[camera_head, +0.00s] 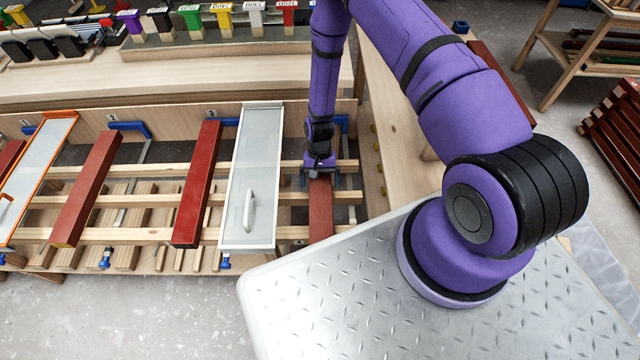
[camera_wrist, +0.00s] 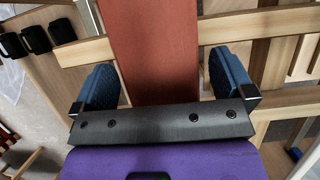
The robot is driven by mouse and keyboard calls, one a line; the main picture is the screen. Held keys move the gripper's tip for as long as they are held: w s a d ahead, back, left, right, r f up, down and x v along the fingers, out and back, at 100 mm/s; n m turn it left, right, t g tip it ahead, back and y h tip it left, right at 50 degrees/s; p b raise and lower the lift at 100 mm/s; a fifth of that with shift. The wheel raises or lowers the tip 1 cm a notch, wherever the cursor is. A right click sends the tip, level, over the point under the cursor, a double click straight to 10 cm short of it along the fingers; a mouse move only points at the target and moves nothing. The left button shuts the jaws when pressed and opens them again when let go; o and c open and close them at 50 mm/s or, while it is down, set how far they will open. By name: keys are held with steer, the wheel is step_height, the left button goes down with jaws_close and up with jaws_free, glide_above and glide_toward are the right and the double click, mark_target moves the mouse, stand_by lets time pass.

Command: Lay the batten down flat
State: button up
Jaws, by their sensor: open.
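A red-painted batten (camera_head: 320,207) lies across the light wooden rails at the right end of the rack in the head view. My gripper (camera_head: 319,175) is over its far part. In the wrist view the batten (camera_wrist: 155,45) runs between the two blue-padded fingers of my gripper (camera_wrist: 160,85). The fingers stand apart, with a visible gap on each side of the batten. The near end of the batten is partly hidden by my base plate in the head view. I cannot tell whether it lies fully flat on the rails.
Left of the batten is a white-framed panel with a handle (camera_head: 250,190). Further left are red battens (camera_head: 198,185) (camera_head: 88,188) and an orange-framed panel (camera_head: 42,165). A wooden wall (camera_head: 393,120) stands close on the right. Paint-marked holders line the back bench (camera_head: 200,75).

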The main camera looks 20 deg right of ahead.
steer(key=w+d+r+n+t, duration=0.1)
steer(key=w+r, duration=0.3)
steer(key=r, duration=1)
steer(key=w+d+r+t, duration=0.1)
steer(key=w+d+r, duration=0.15)
steer(key=r, duration=1.15)
step_height(320, 180, up, 17)
steer(key=s+n+t+h, duration=0.1)
steer(key=s+t, duration=0.1)
steer(key=s, duration=0.1)
steer(key=s+d+r+n+t, duration=0.1)
steer(key=s+d+r+t, duration=0.15)
steer(key=s+r, duration=0.85)
steer(key=s+r+n+t, duration=0.1)
steer(key=s+r+t, duration=0.2)
steer(key=s+r, duration=0.6)
steer(key=s, duration=0.4)
steer(key=shift+d+h, duration=0.3)
steer(key=shift+h, duration=0.1)
